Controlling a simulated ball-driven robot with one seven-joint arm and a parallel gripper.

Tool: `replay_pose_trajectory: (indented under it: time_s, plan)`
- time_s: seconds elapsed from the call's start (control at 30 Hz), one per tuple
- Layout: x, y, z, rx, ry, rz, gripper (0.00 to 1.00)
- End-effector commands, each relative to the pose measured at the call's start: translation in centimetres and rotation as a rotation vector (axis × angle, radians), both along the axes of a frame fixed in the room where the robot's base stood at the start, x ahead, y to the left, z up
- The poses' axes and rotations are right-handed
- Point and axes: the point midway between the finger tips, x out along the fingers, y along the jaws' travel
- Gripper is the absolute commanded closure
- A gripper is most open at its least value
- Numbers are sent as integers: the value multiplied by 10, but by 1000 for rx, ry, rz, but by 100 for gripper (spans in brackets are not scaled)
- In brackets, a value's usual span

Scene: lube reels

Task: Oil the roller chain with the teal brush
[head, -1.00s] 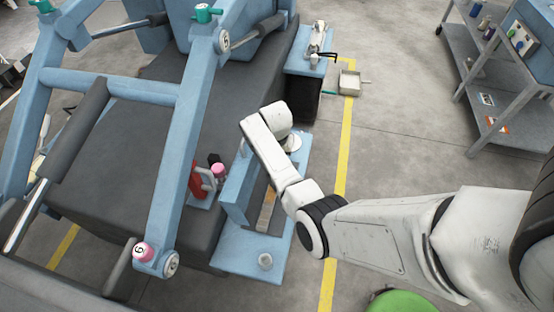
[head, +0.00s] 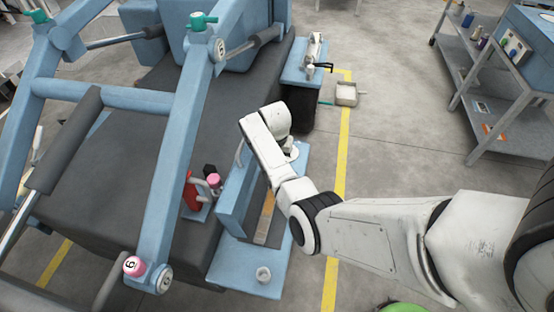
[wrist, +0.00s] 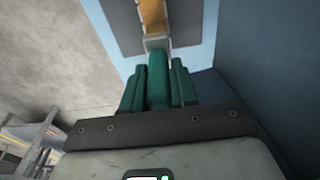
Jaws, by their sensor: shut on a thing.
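My gripper (wrist: 157,85) shows in the wrist view with dark green fingers, shut on the teal handle of the brush (wrist: 158,78). A grey collar tops the handle, and a tan-orange strip shows just beyond it; I cannot tell whether that is bristle or something behind. In the head view my arm reaches over a light blue bench (head: 240,272), and its own links hide the gripper and brush. A tan-orange strip (head: 268,203) lies along a dark panel on this bench. I cannot clearly make out the roller chain.
A blue upright plate (head: 237,200) stands along the bench. A round metal cup (head: 263,273) sits at its near end. Left of it are a red can (head: 192,192) and a pink-capped item (head: 213,181). A small tray (head: 347,93) and a grey cart (head: 500,100) stand right, with open floor between.

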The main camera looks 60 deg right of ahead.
Motion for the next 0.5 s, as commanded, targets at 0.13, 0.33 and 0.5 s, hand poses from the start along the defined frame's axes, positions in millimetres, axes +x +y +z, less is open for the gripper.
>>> replay_pose_trajectory:
  time_s: [0.13,0.33,0.5]
  plan:
    - [-1,0,1,1,1,0,100]
    - [0,0,15,0,0,-1,100]
    - [0,0,31,0,0,-1,100]
